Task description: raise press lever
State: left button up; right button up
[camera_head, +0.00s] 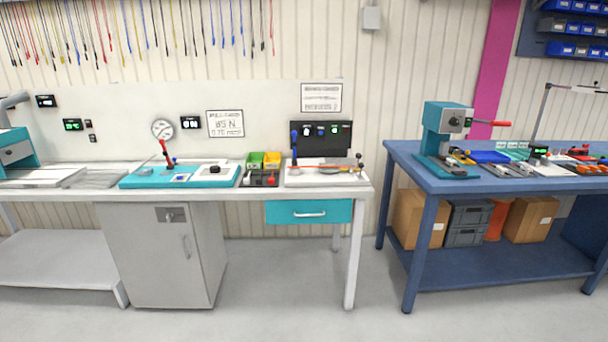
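The teal press (448,133) stands on the left part of the blue table (440,182). Its lever with a red grip (493,123) sticks out to the right from the grey hub, close to level. Small parts lie around the foot of the press, too small to tell apart. Another red-handled lever (164,148) rises from a teal fixture (150,179) on the white bench, below a round gauge. Neither of my grippers is in view.
The white bench (362,190) fills the left, with a grey cabinet (160,260) below. Floor gap (380,285) separates bench and blue table. A blue tray (488,157) and tools lie right of the press. Boxes (415,215) sit on the lower shelf.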

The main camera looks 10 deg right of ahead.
aim_at(492, 123)
jog(key=i, duration=0.65)
jog(key=z, duration=2.4)
jog(key=i, duration=2.8)
jog(key=u, duration=2.75)
